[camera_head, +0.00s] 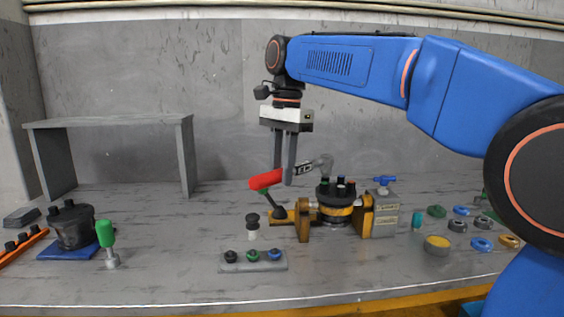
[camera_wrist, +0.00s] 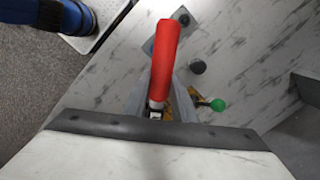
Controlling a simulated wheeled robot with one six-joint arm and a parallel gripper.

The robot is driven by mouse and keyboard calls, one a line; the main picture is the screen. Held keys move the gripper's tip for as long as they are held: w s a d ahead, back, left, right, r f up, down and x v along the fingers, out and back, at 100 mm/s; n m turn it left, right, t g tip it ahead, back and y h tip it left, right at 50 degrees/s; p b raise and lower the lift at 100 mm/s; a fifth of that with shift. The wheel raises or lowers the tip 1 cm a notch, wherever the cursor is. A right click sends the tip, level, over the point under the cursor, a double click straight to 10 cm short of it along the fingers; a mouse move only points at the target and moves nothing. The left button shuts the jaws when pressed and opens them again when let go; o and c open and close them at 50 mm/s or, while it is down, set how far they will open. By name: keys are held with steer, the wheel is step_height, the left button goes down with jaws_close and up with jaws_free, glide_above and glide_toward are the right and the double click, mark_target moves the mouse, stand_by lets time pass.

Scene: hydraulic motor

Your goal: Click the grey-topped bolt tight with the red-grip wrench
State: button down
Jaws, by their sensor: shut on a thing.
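The red-grip wrench (camera_head: 266,180) is held in my gripper (camera_head: 284,178), its red handle pointing left and its grey head over the hydraulic motor (camera_head: 336,214). In the wrist view my gripper (camera_wrist: 158,105) has its fingers either side of the wrench, and the red grip (camera_wrist: 165,55) sticks out away from the palm. Several bolts stand in the motor's top, close to the wrench head. I cannot make out which is grey-topped, or whether the wrench head touches a bolt. The wrench head is hidden in the wrist view.
A bolt rack (camera_head: 253,262) and a loose black-topped part (camera_head: 252,226) stand in front. A green-handled tool (camera_head: 106,242) and a dark pot (camera_head: 73,226) are at left, near a grey shelf (camera_head: 110,122). Several rings and caps (camera_head: 437,244) lie at right.

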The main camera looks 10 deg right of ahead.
mark_target(279, 182)
steer(key=shift+f, duration=0.3)
steer(key=shift+a+f, duration=0.1)
steer(key=shift+f, duration=0.15)
stand_by(0.6)
steer(key=shift+s+f, duration=0.1)
steer(key=shift+f, duration=1)
stand_by(0.9)
steer(key=shift+w+a, duration=0.15)
steer(key=shift+w, duration=0.1)
steer(key=shift+w+a+m, duration=0.35)
steer(key=shift+w+m, duration=0.2)
steer(key=shift+w, duration=0.05)
steer(key=shift+w+a+m, duration=0.35)
steer(key=shift+w+m, duration=0.2)
steer(key=shift+w, duration=0.05)
steer(key=shift+w+a+m, duration=0.15)
steer(key=shift+w+m, duration=0.15)
steer(key=shift+w, duration=0.1)
steer(key=shift+w+a+m, duration=0.25)
steer(key=shift+w+m, duration=0.2)
steer(key=shift+w, duration=0.2)
steer(key=shift+w+a+m, duration=0.2)
steer(key=shift+w+m, duration=0.25)
steer(key=shift+w, duration=0.2)
steer(key=shift+w+a+m, duration=0.1)
steer(key=shift+w+m, duration=0.2)
steer(key=shift+w, duration=0.1)
